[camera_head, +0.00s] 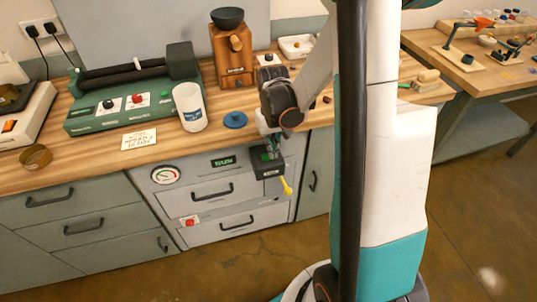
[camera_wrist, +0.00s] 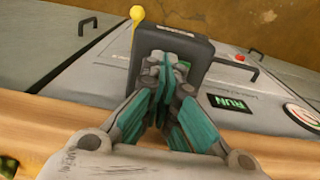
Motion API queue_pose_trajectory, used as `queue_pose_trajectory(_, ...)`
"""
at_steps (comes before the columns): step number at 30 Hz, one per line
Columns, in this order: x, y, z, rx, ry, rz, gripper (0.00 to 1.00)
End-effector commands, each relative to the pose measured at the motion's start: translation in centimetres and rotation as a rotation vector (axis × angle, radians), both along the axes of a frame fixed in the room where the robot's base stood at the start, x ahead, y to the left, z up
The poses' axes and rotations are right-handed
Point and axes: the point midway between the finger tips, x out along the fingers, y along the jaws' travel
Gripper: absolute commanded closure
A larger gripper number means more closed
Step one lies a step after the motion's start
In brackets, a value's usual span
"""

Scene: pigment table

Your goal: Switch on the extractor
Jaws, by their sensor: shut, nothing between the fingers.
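A dark switch box (camera_head: 266,172) juts from the grey cabinet front below the wooden counter. A lever with a yellow knob (camera_head: 288,188) hangs from the box's right side, pointing down and outward. The box (camera_wrist: 194,45) and the yellow knob (camera_wrist: 137,13) also show in the wrist view, the knob beyond the box's left side. A green display (camera_head: 223,161) on the cabinet reads RUN. My gripper (camera_head: 269,154) is shut and empty, its tips over the box's top and apart from the knob. It covers part of the box in the wrist view (camera_wrist: 165,64); contact is unclear.
A round gauge (camera_head: 166,175) and a red button (camera_head: 190,222) sit on the same cabinet front. A white cup (camera_head: 190,108), a blue lid (camera_head: 235,119) and a green machine (camera_head: 120,112) stand on the counter. Floor in front is clear.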

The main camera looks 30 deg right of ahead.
Motion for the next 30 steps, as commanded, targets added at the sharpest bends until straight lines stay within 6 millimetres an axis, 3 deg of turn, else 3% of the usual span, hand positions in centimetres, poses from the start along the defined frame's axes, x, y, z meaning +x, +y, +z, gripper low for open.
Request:
queue_pose_trajectory(21, 0.0, 0.0, 5.5, 0.0, 0.0, 0.0, 1.0)
queue_pose_trajectory(30, 0.0, 0.0, 6.1, 0.0, 0.0, 0.0, 1.0)
